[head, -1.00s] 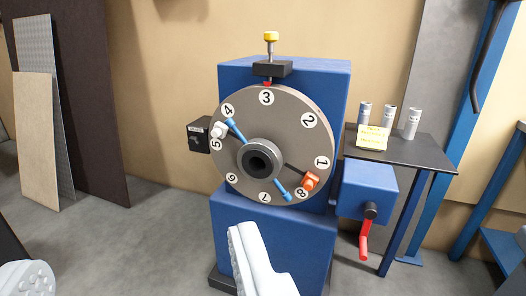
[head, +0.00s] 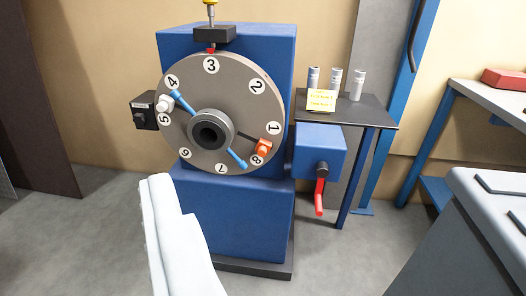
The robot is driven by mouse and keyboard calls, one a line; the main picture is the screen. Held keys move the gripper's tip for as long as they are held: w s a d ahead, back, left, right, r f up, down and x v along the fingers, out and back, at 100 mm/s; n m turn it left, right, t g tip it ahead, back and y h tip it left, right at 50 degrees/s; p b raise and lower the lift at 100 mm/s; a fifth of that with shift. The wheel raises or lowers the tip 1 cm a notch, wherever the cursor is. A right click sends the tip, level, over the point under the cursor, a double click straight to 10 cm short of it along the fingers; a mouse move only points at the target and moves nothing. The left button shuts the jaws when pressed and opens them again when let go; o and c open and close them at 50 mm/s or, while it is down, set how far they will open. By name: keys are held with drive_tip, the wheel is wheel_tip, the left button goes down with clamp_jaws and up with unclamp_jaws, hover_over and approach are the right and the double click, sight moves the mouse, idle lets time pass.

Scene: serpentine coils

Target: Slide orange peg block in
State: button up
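The orange peg block (head: 263,148) sits on the face of the grey numbered disc (head: 225,75), at the end of a dark slot close to the number 8. A white peg block (head: 165,103) is on the disc's left side near 5. A blue bar (head: 236,159) crosses the disc behind the central hub (head: 209,134), from near 4 to between 7 and 8. A pale white part, probably of my own arm or gripper, rises from the bottom edge, well below and left of the orange block. Its fingertips cannot be made out.
The disc is on a blue machine housing (head: 240,220) with a red crank handle (head: 319,196) at right. A small dark table (head: 372,111) holds several grey cylinders and a yellow note (head: 321,101). A grey bench (head: 480,230) stands at the lower right. Floor between is clear.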

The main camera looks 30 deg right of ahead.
drive_tip(key=shift+w, duration=0.1)
drive_tip(key=c, duration=0.3)
drive_tip(key=w+d+f+m+h, duration=0.15)
drive_tip(key=w+f, duration=0.35)
drive_tip(key=w, duration=0.7)
drive_tip(key=m+g+h, duration=0.3)
drive_tip(key=m+h, duration=0.4)
drive_tip(key=h, duration=0.2)
approach(261, 154)
drive_tip(key=x, duration=0.9)
drive_tip(key=shift+d, duration=0.1)
clamp_jaws()
